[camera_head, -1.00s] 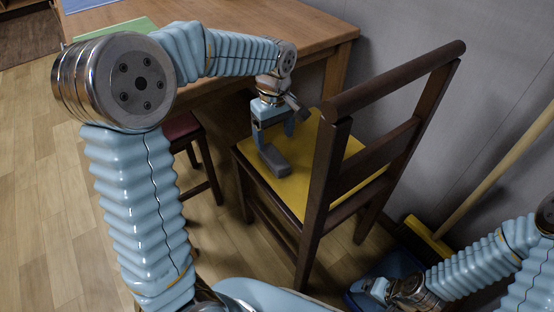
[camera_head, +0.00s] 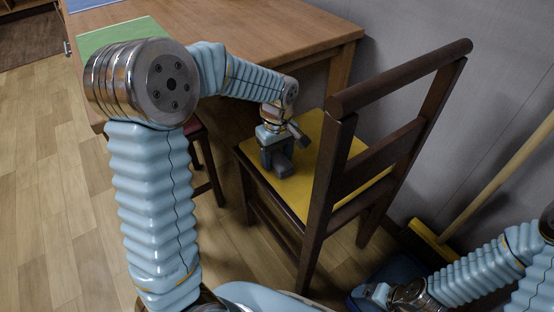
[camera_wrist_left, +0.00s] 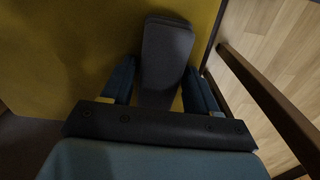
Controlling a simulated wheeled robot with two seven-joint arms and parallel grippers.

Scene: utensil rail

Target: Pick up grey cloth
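The grey cloth (camera_head: 284,168), a small folded dark-grey block, lies on the yellow seat of the wooden chair (camera_head: 312,185). My left gripper (camera_head: 276,162) is down at the seat, pointing downward over the cloth and partly hiding it. In the left wrist view the cloth (camera_wrist_left: 166,50) lies between the two blue fingers of the left gripper (camera_wrist_left: 160,82) and sticks out beyond them. The fingers stand apart, one on each side, close to the cloth; whether they touch it I cannot tell. My right gripper (camera_head: 372,294) is low at the bottom right, its fingers unclear.
The chair's dark backrest (camera_head: 400,125) rises right of the left gripper. A wooden table (camera_head: 240,40) with a green mat (camera_head: 120,38) stands behind, a red-topped stool (camera_head: 195,128) beside it. A broom (camera_head: 435,243) leans at the right wall.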

